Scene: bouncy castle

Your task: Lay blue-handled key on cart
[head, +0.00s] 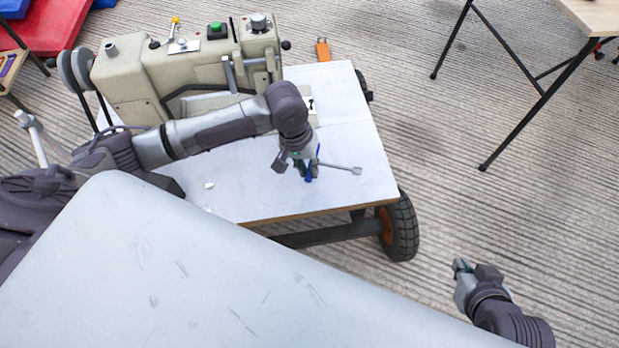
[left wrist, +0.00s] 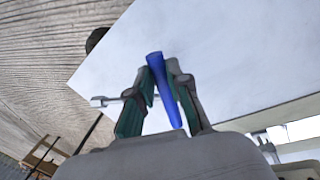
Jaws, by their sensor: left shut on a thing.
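The blue-handled key (head: 357,170) has a grey shaft sticking out to the right of my left gripper (head: 306,172) in the head view. In the left wrist view its blue handle (left wrist: 163,82) stands between the fingers of my left gripper (left wrist: 160,95), which are shut on it. The grey shaft points left there. The cart (head: 362,135) has a flat white top, and the key is over its right part. I cannot tell whether the key touches the top. My right gripper (head: 462,267) is empty, off the cart at lower right; its finger opening is unclear.
A beige machine (head: 130,85) covers the cart's back left. An orange-handled item (head: 322,49) lies at the far edge. Small white bits (head: 209,185) lie near the front. The cart's right part is mostly clear. A black-legged table (head: 590,15) stands at upper right.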

